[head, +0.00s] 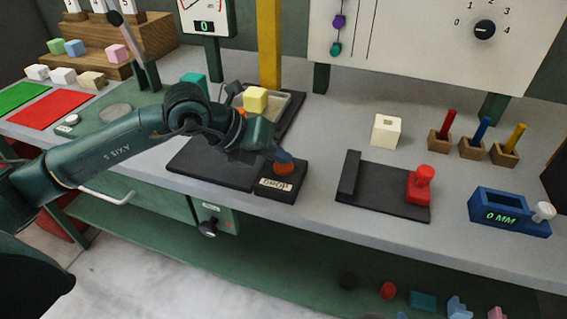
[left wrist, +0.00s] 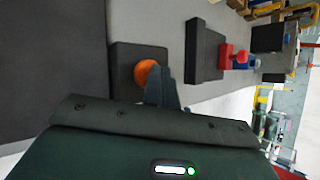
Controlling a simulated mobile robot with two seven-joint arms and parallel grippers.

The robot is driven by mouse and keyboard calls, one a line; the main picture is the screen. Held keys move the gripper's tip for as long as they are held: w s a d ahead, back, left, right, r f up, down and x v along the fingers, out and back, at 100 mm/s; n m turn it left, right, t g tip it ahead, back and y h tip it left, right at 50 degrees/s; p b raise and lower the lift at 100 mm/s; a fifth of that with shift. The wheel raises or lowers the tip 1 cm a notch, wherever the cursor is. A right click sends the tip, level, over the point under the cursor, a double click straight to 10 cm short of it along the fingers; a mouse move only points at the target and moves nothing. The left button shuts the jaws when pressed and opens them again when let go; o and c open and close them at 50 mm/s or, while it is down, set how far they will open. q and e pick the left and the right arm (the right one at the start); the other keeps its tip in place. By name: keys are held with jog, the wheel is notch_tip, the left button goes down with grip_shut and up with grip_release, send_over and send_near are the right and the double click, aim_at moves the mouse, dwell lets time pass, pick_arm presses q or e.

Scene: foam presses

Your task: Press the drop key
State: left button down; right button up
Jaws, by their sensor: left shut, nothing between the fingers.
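The drop key is an orange round button (head: 283,169) on a small black box (head: 279,188) with a "DROP" label, near the table's front edge. In the left wrist view the orange button (left wrist: 146,72) is in the upper middle, on its dark box (left wrist: 124,58). My left gripper (head: 284,157) is shut and empty, with its fingertips right at the button in the head view. In the left wrist view the fingers (left wrist: 163,86) overlap the button's edge. I cannot tell whether they touch it. My right gripper is not in view.
A black plate (head: 215,165) lies left of the key box, under my left arm. A yellow block (head: 255,100) sits in a tray behind. To the right is a black fixture (head: 380,194) with a red knob (head: 421,182). Bare table lies between.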

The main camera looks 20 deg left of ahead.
aim_at(277, 167)
pick_arm(q)
jog(key=shift+f, duration=0.2)
jog(key=shift+r, duration=0.1)
jog(key=shift+r+p, duration=0.4)
jog(key=shift+r, duration=0.45)
jog(key=shift+r+p, duration=1.55)
jog(key=shift+r, duration=1)
jog(key=shift+s, duration=0.1)
